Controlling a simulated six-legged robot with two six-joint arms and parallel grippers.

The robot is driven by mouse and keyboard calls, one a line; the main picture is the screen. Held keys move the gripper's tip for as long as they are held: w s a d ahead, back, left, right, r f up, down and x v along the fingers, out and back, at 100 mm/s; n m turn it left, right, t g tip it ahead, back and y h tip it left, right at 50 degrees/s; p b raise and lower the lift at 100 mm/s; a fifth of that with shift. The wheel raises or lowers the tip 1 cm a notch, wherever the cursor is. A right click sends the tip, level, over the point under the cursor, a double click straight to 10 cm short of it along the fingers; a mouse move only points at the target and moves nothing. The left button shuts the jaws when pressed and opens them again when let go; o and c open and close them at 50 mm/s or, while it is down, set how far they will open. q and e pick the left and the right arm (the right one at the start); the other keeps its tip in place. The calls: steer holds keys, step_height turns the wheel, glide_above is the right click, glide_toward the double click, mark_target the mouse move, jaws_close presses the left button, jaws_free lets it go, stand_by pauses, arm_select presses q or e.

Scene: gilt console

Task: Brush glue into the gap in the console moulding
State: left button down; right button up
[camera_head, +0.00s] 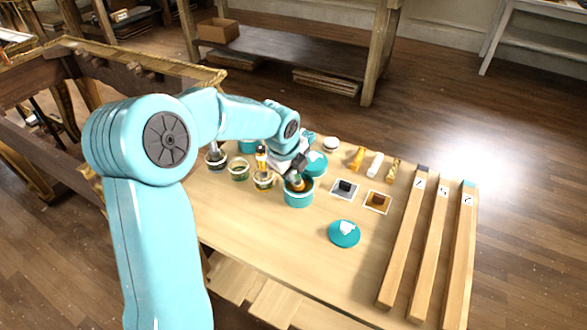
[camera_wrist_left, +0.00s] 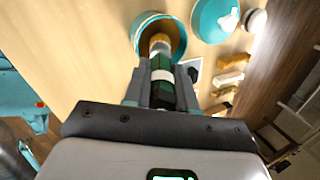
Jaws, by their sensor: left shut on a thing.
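My left gripper (camera_head: 298,172) is shut on a brush, seen in the left wrist view (camera_wrist_left: 161,72) with a green handle, a pale band and a tan tip. The brush points into an open teal pot (camera_head: 299,198) on the table; its tip is within the rim of the pot (camera_wrist_left: 141,28). I cannot tell whether it touches the contents. The console (camera_head: 150,62) with gilt moulding stands at the left of the head view, partly behind my left arm. The gap in its moulding cannot be made out. My right gripper is not in view.
Several jars, such as a glass jar (camera_head: 239,171), stand left of the pot. A teal lid (camera_head: 344,235) lies in front. The table's (camera_head: 270,245) near middle is clear.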

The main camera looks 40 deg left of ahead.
arm_select(q)
steer(key=shift+r+p, duration=2.95)
steer(key=shift+r, duration=0.55)
steer(key=shift+f, duration=0.1)
